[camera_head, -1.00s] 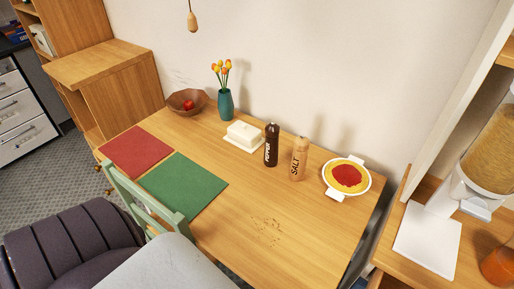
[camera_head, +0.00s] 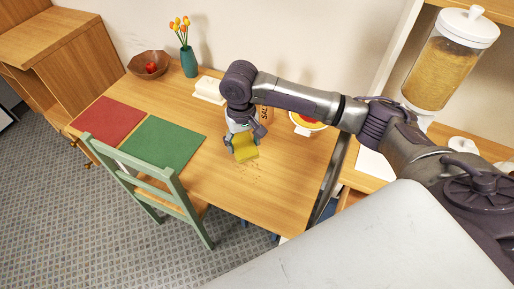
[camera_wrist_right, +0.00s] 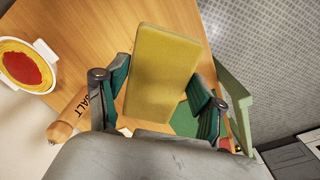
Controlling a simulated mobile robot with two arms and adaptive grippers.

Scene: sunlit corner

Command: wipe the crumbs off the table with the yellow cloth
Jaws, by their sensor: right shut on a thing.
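My right gripper (camera_head: 241,148) is shut on the yellow cloth (camera_head: 246,153), a folded block. It holds the cloth over the front middle of the wooden table (camera_head: 290,190). In the right wrist view the cloth (camera_wrist_right: 160,72) sits between the two fingers (camera_wrist_right: 158,95). Crumbs (camera_head: 250,177) lie on the table just in front of the cloth; part of the patch may be hidden behind it. I cannot tell whether the cloth touches the table. My left gripper is not in view.
The salt mill (camera_wrist_right: 70,118) and a red-and-yellow dish (camera_head: 304,124) stand behind my right arm. A butter dish (camera_head: 209,90), teal vase (camera_head: 189,62) and bowl (camera_head: 149,65) stand at the back. Green (camera_head: 163,143) and red (camera_head: 106,121) mats lie left. A green chair (camera_head: 160,188) stands at the front.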

